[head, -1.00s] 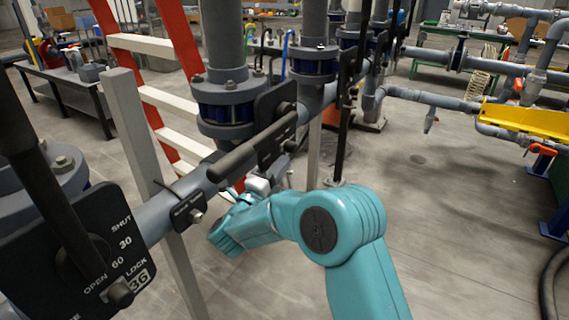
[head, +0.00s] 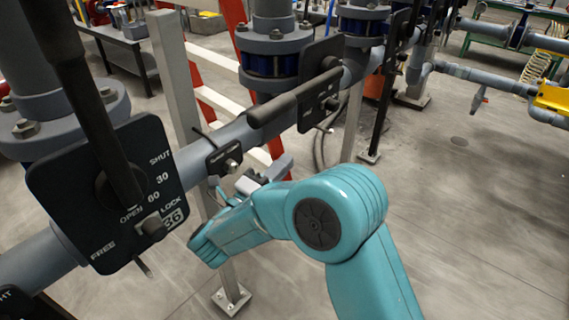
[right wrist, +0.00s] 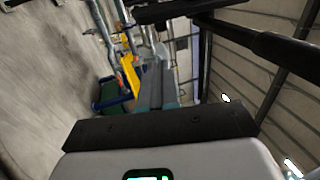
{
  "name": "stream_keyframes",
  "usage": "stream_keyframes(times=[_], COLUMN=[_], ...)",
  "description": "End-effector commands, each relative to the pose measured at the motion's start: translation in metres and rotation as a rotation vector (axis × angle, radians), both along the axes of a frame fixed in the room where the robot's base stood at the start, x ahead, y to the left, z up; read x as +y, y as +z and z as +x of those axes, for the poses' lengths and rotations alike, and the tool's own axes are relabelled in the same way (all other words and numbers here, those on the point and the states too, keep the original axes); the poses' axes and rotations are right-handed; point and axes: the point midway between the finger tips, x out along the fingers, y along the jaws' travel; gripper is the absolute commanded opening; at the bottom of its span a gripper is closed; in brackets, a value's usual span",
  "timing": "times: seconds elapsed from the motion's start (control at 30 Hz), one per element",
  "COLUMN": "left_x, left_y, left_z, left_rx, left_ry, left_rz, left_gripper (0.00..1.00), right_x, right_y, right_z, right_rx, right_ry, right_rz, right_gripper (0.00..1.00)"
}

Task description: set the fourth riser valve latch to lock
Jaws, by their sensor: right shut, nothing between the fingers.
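A black valve plate (head: 105,190) with SHUT, 30, 60, OPEN, LOCK and FREE marks stands at left in the head view. Its long dark lever (head: 90,110) stands nearly upright. I cannot tell which valve is the fourth. My right gripper (head: 272,174) is shut and empty below the pipe, between the two plates, partly hidden by my arm. Its shut fingers show in the right wrist view (right wrist: 158,85). My left gripper is out of view.
A pale post (head: 175,75) and a red ladder (head: 235,20) stand behind. Open floor (head: 470,210) lies to the right.

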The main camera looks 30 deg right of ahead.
Motion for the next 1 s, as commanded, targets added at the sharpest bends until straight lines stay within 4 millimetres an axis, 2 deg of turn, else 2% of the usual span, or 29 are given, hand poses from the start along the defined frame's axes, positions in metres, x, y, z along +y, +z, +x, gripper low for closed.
stream_keyframes(times=[0.3,0.37,0.43,0.5,0.57,0.6,0.67,0.73,0.8,0.87,0.9,0.97,1.0], left_x=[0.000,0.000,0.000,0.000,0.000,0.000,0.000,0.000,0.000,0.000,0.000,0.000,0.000], left_y=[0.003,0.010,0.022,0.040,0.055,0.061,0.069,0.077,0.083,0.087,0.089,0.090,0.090], left_z=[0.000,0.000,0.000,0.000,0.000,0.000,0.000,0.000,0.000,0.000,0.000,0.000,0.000], left_rx=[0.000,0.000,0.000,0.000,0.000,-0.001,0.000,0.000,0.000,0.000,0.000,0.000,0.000], left_ry=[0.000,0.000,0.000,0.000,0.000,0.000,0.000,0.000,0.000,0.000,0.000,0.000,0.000], left_rz=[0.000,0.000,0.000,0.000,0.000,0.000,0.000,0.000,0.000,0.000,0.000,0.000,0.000], left_gripper=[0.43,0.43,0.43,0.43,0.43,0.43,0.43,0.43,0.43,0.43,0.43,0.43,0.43], right_x=[-0.004,-0.015,-0.036,-0.063,-0.082,-0.087,-0.087,-0.074,-0.051,-0.025,-0.005,0.026,0.045], right_y=[0.001,0.003,-0.001,-0.014,-0.041,-0.067,-0.109,-0.159,-0.207,-0.242,-0.263,-0.287,-0.298], right_z=[0.000,0.000,-0.002,-0.007,-0.003,0.002,0.006,0.001,-0.015,-0.037,-0.056,-0.089,-0.111], right_rx=[0.003,0.015,0.052,0.139,0.264,0.376,0.556,0.775,0.990,1.165,1.275,1.426,1.512], right_ry=[-0.007,-0.031,-0.076,-0.101,-0.025,0.061,0.206,0.387,0.583,0.766,0.895,1.092,1.222], right_rz=[0.000,-0.001,-0.007,-0.034,-0.040,-0.027,0.002,0.039,0.071,0.090,0.095,0.094,0.080], right_gripper=[0.00,0.00,0.00,0.00,0.00,0.00,0.00,0.00,0.00,0.00,0.00,0.00,0.00])
